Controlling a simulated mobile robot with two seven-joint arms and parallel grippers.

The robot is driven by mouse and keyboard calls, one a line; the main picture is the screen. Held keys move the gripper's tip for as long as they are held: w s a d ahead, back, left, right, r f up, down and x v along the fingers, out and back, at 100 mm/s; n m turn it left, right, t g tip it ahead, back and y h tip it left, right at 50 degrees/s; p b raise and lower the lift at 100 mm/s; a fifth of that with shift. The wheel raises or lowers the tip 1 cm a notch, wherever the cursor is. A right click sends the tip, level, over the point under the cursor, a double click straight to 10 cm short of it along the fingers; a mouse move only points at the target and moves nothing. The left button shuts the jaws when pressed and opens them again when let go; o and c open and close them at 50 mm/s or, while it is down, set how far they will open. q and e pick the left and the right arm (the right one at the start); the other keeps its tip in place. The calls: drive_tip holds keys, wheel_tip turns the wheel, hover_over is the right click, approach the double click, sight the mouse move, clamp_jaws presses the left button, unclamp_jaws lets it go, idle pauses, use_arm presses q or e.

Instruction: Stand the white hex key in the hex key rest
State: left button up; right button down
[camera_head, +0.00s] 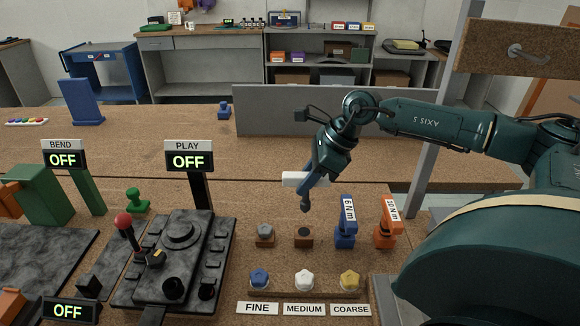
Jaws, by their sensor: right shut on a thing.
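My right gripper (307,188) comes in from the right and points down over the middle of the bench. It is shut on a white bar-shaped piece (291,179), seemingly the white hex key, which sticks out to the left above the bench top. The fingers hide part of it. Below the gripper stand two small brown blocks, one with a dark top (303,238) and one with a grey top (264,236). I cannot tell for certain which thing is the hex key rest. My left gripper is not in view.
A blue 6 Nm tool (345,233) and an orange 10 Nm tool (387,234) stand right of the blocks. Blue, white and yellow knobs (304,280) line the front. A dark control console (178,260) and PLAY sign (188,161) stand left. A grey panel (270,110) rises behind.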

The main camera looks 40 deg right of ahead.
sight(305, 202)
drive_tip(key=shift+w, duration=0.2)
drive_tip(key=shift+s+r, duration=0.1)
drive_tip(key=shift+s, duration=0.2)
drive_tip(key=shift+f+b, duration=0.2)
drive_tip(key=shift+b, duration=0.2)
drive_tip(key=shift+f, duration=0.25)
wheel_tip(305, 202, down, 4)
drive_tip(key=b, duration=0.4)
drive_tip(key=shift+w+f, duration=0.1)
drive_tip(key=shift+f, duration=0.1)
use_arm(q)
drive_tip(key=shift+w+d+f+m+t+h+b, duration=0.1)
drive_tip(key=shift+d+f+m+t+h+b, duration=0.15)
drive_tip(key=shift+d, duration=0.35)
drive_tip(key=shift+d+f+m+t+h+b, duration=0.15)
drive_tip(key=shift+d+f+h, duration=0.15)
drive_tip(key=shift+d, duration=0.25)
use_arm(e)
drive_tip(key=shift+f, duration=0.25)
use_arm(q)
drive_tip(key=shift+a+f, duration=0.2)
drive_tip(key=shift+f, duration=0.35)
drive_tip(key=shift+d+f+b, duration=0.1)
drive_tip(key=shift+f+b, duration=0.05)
drive_tip(key=shift+b, duration=0.3)
use_arm(e)
drive_tip(key=shift+f, duration=0.2)
